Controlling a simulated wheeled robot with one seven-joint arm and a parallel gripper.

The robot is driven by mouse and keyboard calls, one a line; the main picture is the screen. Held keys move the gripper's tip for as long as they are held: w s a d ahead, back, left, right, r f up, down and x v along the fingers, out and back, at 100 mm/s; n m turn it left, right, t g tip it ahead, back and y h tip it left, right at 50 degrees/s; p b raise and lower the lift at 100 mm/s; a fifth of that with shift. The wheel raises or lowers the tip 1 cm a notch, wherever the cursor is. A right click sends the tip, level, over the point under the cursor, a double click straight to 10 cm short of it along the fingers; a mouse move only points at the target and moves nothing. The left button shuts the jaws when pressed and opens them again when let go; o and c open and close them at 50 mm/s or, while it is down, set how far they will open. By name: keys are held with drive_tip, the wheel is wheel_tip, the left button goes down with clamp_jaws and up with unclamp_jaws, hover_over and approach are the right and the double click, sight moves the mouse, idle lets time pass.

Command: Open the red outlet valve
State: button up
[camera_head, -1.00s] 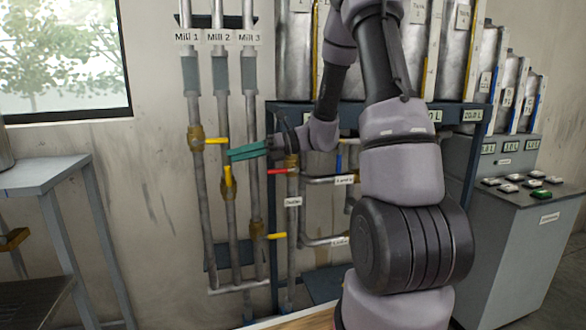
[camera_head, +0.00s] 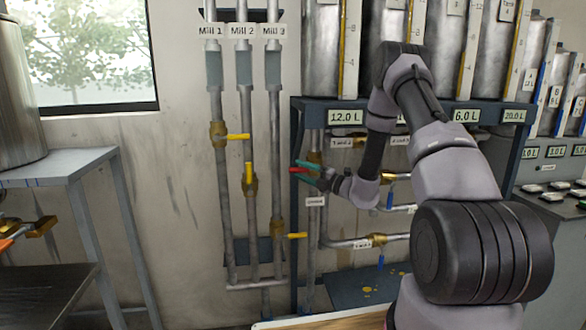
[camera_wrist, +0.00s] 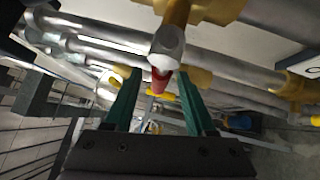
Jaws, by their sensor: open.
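The red outlet valve handle (camera_head: 297,170) sticks out to the left, roughly level, from a brass valve body (camera_head: 315,157) on the vertical outlet pipe. My gripper (camera_head: 303,171) is at the handle, with its green fingers parted above and below it in this view. In the wrist view the red handle (camera_wrist: 159,80) lies between the two green fingers (camera_wrist: 158,98), with visible space on both sides. The fingers are not closed on it. Part of the valve body is hidden behind my gripper.
Three mill pipes with yellow-handled valves (camera_head: 238,136) stand just left. A blue rack frame (camera_head: 298,215) and pipes with blue-handled valves (camera_head: 377,240) lie right and behind. A grey table (camera_head: 70,165) stands at far left.

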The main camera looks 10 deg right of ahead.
drive_tip(key=shift+x, duration=2.3)
clamp_jaws()
drive_tip(key=shift+s, duration=0.1)
